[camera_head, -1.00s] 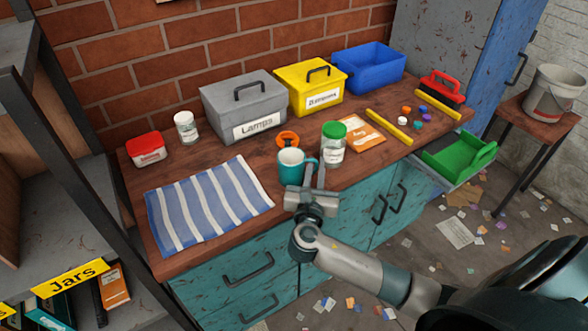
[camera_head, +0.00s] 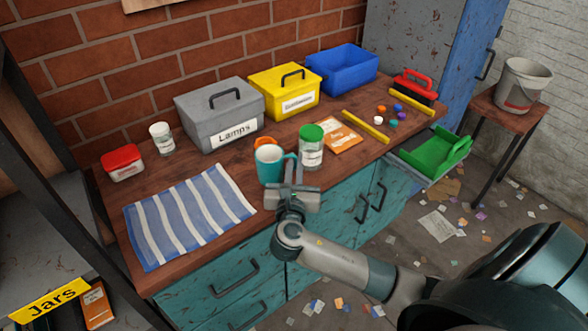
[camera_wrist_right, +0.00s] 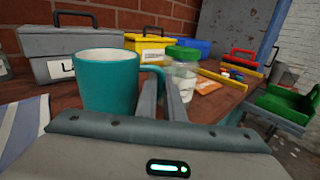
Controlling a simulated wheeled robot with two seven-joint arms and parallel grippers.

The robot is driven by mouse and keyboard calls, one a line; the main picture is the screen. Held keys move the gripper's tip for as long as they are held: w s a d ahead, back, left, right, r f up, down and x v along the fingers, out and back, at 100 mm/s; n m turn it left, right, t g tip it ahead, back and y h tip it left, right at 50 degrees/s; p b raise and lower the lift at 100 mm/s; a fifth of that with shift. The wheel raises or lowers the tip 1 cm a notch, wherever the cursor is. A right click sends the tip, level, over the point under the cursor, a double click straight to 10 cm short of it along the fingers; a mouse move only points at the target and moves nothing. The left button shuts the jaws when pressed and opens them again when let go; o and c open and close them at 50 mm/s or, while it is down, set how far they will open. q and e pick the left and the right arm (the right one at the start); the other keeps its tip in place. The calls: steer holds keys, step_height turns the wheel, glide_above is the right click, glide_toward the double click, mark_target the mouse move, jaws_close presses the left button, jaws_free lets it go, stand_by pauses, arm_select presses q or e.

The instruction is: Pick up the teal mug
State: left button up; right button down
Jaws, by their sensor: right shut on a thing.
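The teal mug (camera_head: 271,168) is upright near the front edge of the wooden workbench, left of the jar with the green lid. My right gripper (camera_head: 291,178) comes from the front and is shut on the mug's handle side. In the right wrist view the mug (camera_wrist_right: 108,85) is just left of the fingers (camera_wrist_right: 167,98), with its handle (camera_wrist_right: 154,72) at them. The mug's base is hidden there by the gripper body, and I cannot clearly see a gap under it. My left gripper is not in view.
The green-lidded jar (camera_head: 311,151) stands close on the mug's right. An orange object (camera_head: 263,142) is partly hidden behind the mug. A grey lamps box (camera_head: 210,112) stands behind. A striped cloth (camera_head: 190,215) lies to the left. A yellow bar (camera_head: 366,126) lies to the right.

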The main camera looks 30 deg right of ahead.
step_height(320, 180, up, 7)
steer(key=shift+r, duration=0.1)
stand_by(0.7)
steer(key=s+a+f+n+t+y, duration=0.1)
steer(key=s+a+n+t+y, duration=0.2)
steer(key=s+a+n+y, duration=0.4)
steer(key=s+a+y, duration=0.3)
steer(key=s+a, duration=0.4)
steer(key=a, duration=0.2)
steer(key=shift+s+f+t+y, duration=0.2)
steer(key=shift+s+t+y, duration=0.1)
steer(key=shift+y, duration=0.1)
steer(key=shift+a, duration=0.1)
